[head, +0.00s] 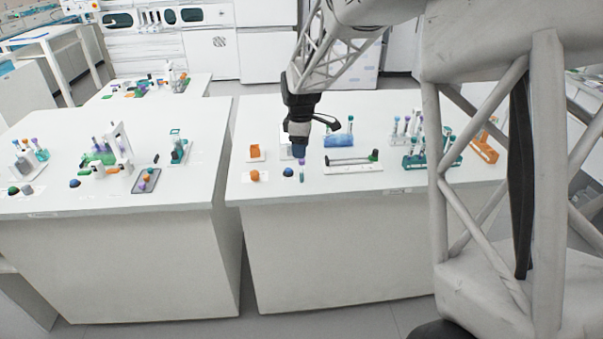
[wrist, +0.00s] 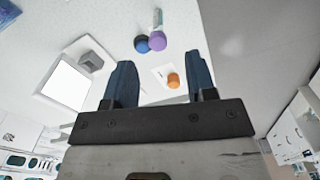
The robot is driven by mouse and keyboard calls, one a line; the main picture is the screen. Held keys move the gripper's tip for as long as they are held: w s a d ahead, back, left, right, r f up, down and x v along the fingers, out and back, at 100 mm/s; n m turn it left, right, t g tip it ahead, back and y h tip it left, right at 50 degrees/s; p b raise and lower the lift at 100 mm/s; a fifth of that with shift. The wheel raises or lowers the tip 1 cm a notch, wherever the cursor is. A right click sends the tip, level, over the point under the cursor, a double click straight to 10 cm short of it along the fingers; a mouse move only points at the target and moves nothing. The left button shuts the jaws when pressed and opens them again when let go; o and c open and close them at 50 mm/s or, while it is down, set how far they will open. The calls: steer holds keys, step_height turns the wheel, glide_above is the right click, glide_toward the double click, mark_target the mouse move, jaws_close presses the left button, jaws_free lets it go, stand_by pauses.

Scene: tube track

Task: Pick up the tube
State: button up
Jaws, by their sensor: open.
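A tube with a purple cap (head: 301,162) is at the front of the right-hand table, just below my gripper (head: 299,150) in the head view. In the wrist view the round purple cap (wrist: 157,41) faces the camera, with a short length of the pale teal tube body (wrist: 158,17) behind it.
A dark blue rounded piece (wrist: 141,43) sits right beside the purple cap. An orange piece (wrist: 173,81) stands nearby on a white card. A white track (head: 353,165) and teal tube racks (head: 432,159) stand to the right. The table's front edge is close.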

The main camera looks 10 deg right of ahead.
mark_target(302, 164)
stand_by(0.3)
steer(key=shift+f, duration=1.25)
steer(key=shift+f, duration=0.1)
steer(key=shift+d+f, duration=0.15)
steer(key=shift+f, duration=2.35)
steer(key=shift+c, duration=0.4)
steer(key=c, duration=0.8)
steer(key=shift+r, duration=0.15)
